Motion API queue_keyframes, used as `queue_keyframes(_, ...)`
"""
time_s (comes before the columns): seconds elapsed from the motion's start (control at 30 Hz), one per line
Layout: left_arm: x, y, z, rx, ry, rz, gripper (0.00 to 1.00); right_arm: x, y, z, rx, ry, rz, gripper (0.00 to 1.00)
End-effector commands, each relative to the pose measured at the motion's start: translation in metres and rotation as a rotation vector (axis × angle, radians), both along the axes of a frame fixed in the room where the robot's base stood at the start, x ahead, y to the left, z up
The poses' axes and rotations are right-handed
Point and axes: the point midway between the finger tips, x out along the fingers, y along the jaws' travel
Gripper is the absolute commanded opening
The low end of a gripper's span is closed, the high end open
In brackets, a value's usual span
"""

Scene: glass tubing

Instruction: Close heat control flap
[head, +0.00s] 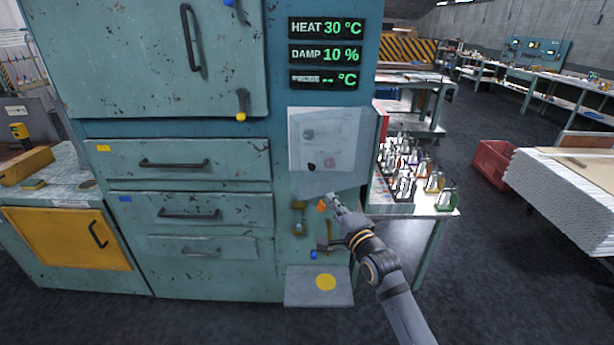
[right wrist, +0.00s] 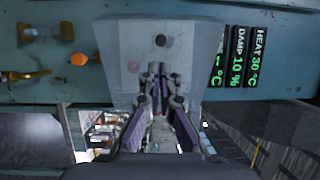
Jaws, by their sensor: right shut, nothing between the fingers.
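A pale grey-white panel (head: 330,138) sits on the front of the teal cabinet, below the HEAT, DAMP and third readouts. It has dark and reddish round spots on it. A greyer, slanted piece (head: 328,182) shows at its lower edge. I cannot tell which part is the heat control flap or how far it stands open. The pale panel (right wrist: 122,62) also shows in the right wrist view. My right gripper (head: 334,203) is shut and empty, just below the slanted piece. Its fingers (right wrist: 161,80) overlap the panel in the wrist view; contact is unclear. My left gripper is out of view.
An orange knob (head: 321,206), a brass handle (head: 299,218) and a blue knob (head: 313,255) are near my right gripper. A grey ledge with a yellow disc (head: 326,282) is below. A table with several small bottles (head: 420,170) stands to the right.

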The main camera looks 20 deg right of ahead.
Motion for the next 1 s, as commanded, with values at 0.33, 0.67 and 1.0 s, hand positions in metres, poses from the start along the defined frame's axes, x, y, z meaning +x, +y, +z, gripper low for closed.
queue_keyframes(0.33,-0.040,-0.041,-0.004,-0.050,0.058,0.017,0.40,0.023,0.003,0.004,0.003,-0.003,0.000,0.00)
queue_keyframes(0.67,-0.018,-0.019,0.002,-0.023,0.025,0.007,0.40,0.094,0.011,0.008,0.002,-0.003,0.001,0.00)
queue_keyframes(1.0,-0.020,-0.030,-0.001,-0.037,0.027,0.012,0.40,0.136,0.016,0.009,0.000,-0.001,0.002,0.00)
